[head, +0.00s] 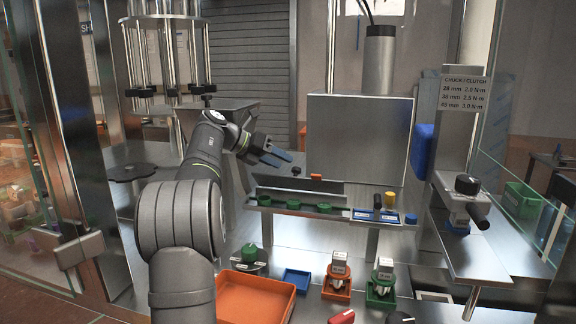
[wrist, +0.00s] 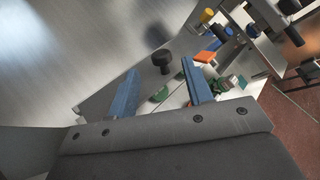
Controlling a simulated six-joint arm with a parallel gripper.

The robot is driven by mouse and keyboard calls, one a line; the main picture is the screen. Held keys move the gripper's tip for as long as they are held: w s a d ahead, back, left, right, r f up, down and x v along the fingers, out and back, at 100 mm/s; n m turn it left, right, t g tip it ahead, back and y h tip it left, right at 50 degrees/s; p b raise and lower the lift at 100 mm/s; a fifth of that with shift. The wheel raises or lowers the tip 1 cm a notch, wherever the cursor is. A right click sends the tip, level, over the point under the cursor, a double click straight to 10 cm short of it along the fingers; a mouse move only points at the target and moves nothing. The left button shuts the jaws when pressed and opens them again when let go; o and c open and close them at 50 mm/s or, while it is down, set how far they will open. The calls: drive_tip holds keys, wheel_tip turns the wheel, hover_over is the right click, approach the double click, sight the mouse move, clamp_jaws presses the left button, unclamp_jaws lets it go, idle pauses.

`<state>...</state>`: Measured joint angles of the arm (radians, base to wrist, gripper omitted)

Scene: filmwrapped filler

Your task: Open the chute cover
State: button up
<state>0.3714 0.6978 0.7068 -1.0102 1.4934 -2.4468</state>
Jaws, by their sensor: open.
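A black knob (wrist: 162,60) stands on a bare sloping metal plate (wrist: 110,92), which looks like the chute cover. In the head view a small dark knob (head: 296,170) shows on the metal below the large steel box; it seems to be the same knob. My gripper (head: 282,158) is open and empty, its blue fingers pointing right and down, just left of that knob. In the wrist view the knob appears between the two blue fingertips but beyond them; I see no contact. The plate's lower edge is partly hidden by my gripper.
A large steel box (head: 358,135) stands just right of my gripper. Below is a metal shelf (head: 340,222) with green discs (head: 293,204) and a blue tray (head: 390,216). An orange tray (head: 255,298) lies lower. A clamp (head: 465,200) is at the right.

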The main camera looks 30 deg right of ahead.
drive_tip(key=shift+a+r, duration=0.15)
drive_tip(key=shift+a, duration=0.1)
drive_tip(key=s+m, duration=0.1)
drive_tip(key=m, duration=0.1)
drive_tip(key=m+t+y, duration=0.5)
drive_tip(key=m+t, duration=0.3)
drive_tip(key=m, duration=2.2)
approach(295, 169)
drive_tip(key=x, duration=0.9)
drive_tip(key=shift+w+d, duration=0.15)
drive_tip(key=shift+d, duration=0.1)
drive_tip(key=shift+r, duration=0.1)
clamp_jaws()
